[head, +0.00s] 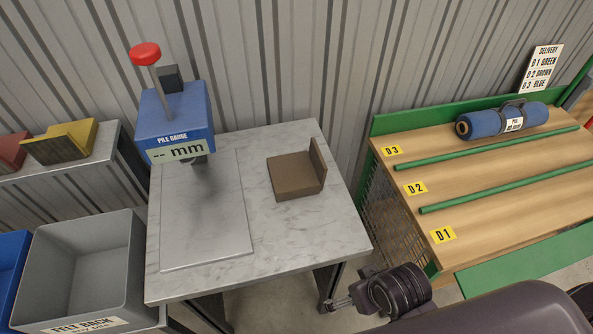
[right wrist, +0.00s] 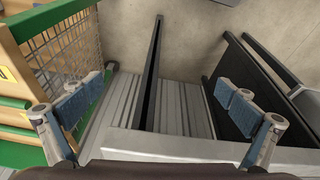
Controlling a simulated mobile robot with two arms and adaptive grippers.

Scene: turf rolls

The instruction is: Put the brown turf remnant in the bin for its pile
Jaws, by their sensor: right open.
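The brown turf remnant (head: 292,178) lies on the right part of the marble-topped table, with one edge piece bent upright. The blue pile gauge (head: 174,122) stands at the back left of that table. Its display reads "-- mm", and its metal plate (head: 205,225) is bare. A grey bin (head: 85,262) labelled "FELT BACK" stands left of the table, and a blue bin (head: 8,275) is cut off by the left edge. My right gripper (head: 332,304) is in front of the table, apart from the remnant. In the right wrist view it (right wrist: 158,110) is open and empty. My left gripper is not in view.
A wooden rack (head: 490,180) with green rails and lanes D1, D2 and D3 stands on the right. A blue roll (head: 502,121) lies in D3. A delivery sign (head: 541,68) stands behind. Yellow (head: 62,142) and red pieces sit on a shelf at left.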

